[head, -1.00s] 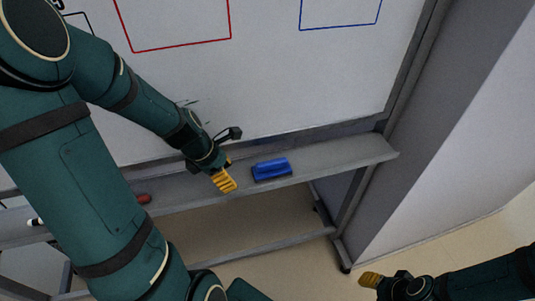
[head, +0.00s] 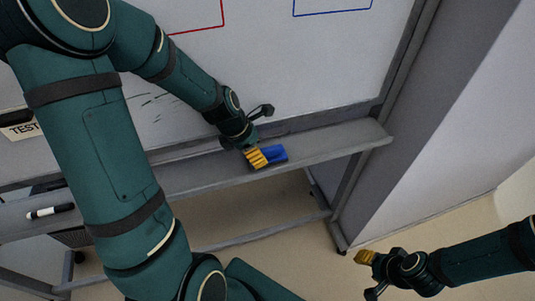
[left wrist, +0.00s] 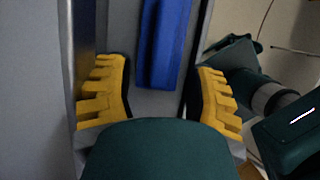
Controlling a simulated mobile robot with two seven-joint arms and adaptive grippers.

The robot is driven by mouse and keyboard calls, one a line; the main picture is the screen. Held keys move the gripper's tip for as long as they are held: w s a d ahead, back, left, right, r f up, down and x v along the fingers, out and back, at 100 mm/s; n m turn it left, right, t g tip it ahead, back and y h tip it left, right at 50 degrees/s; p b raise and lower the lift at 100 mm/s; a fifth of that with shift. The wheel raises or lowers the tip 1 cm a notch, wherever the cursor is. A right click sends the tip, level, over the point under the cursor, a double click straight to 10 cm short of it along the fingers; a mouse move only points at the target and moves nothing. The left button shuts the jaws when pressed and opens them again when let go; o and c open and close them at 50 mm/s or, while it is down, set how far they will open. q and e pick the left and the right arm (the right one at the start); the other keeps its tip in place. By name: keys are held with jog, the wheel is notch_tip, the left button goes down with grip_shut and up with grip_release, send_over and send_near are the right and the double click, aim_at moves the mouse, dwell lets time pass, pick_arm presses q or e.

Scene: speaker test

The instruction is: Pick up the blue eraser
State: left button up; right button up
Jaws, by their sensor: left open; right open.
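The blue eraser (head: 276,153) lies on the grey tray (head: 335,143) under the whiteboard, partly hidden behind my left gripper (head: 257,157) in the head view. That gripper is open at the eraser's left end. In the left wrist view, the eraser (left wrist: 165,42) lies lengthwise ahead of the gap between the spread yellow fingers of my left gripper (left wrist: 161,72), with space on both sides. My right gripper (head: 366,260) is open and empty at the lower right, away from the tray.
The whiteboard (head: 300,70) rises behind the tray, with a dark frame at its right. A black-and-white marker (head: 50,211) lies on the tray at the left. A "TEST" sign (head: 20,128) shows at the left edge. The tray is clear right of the eraser.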

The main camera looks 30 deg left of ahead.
aim_at(267, 149)
pick_arm(q)
jog(key=shift+w+d+f, duration=0.25)
jog(key=shift+w+d, duration=0.3)
jog(key=shift+w, duration=0.1)
jog(key=shift+w+d+f, duration=0.2)
jog(key=shift+w+d, duration=0.3)
jog(key=shift+w, duration=0.1)
jog(key=shift+f, duration=0.15)
jog(key=shift+c, duration=0.4)
grip_shut()
